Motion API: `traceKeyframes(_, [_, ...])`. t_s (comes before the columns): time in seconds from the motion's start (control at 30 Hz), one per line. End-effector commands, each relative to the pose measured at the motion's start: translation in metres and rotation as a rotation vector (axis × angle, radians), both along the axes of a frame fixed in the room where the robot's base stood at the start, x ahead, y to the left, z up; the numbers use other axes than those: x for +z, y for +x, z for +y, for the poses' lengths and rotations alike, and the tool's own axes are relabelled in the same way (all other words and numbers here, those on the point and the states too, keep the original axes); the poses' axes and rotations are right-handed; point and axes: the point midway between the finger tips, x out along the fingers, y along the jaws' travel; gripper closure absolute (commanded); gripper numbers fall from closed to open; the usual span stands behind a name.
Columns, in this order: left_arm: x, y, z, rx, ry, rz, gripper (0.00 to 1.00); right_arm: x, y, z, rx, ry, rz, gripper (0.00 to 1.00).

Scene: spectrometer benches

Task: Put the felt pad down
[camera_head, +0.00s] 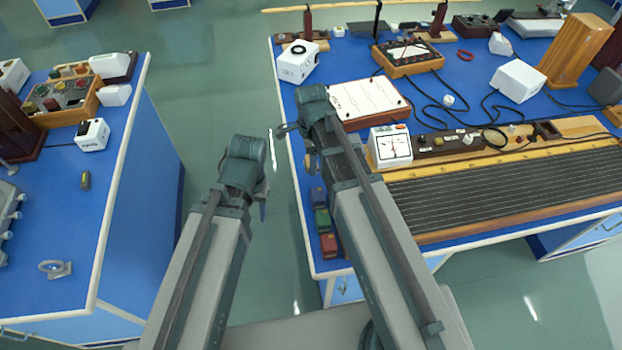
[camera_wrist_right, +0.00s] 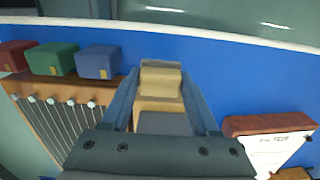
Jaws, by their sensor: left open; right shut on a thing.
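My right gripper (camera_wrist_right: 160,78) is shut on a beige block-like felt pad (camera_wrist_right: 160,88), seen between its two fingers in the right wrist view. In the head view my right gripper (camera_head: 298,145) is over the left edge of the right blue bench (camera_head: 291,112). Only a small part of the pad shows there, and I cannot tell whether it touches the bench top. My left gripper (camera_head: 262,195) is open, over the floor gap between the benches; its fingers are mostly hidden by its own arm.
Blue (camera_head: 317,196), green (camera_head: 322,219) and red (camera_head: 328,245) blocks stand along the bench's left edge, beside the stringed wooden instrument (camera_head: 490,190). A white-topped board (camera_head: 367,102) and a dial meter (camera_head: 391,147) lie near my right gripper. Bare blue surface shows between.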

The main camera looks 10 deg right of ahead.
Motion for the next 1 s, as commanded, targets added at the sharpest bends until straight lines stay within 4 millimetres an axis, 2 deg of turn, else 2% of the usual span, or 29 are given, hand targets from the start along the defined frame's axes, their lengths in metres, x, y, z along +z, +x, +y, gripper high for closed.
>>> traceKeyframes(0.03, [-0.017, 0.0, 0.0, 0.0, 0.0, 0.0, 0.5, -0.017, 0.0, 0.0, 0.0, 0.0, 0.0, 0.99])
traceKeyframes(0.1, [-0.023, 0.0, 0.0, 0.0, 0.0, 0.0, 0.5, -0.023, 0.0, 0.0, 0.0, 0.0, 0.0, 0.99])
traceKeyframes(0.37, [-0.026, 0.0, 0.0, 0.0, 0.0, 0.0, 0.5, -0.026, 0.0, 0.0, 0.0, 0.0, 0.0, 0.99])
traceKeyframes(0.7, [-0.062, 0.0, 0.0, 0.0, 0.0, 0.0, 0.5, -0.062, 0.0, 0.0, 0.0, 0.0, 0.0, 0.99])
traceKeyframes(1.0, [-0.06, 0.0, 0.0, 0.0, 0.0, 0.0, 0.5, -0.06, 0.0, 0.0, 0.0, 0.0, 0.0, 0.99])
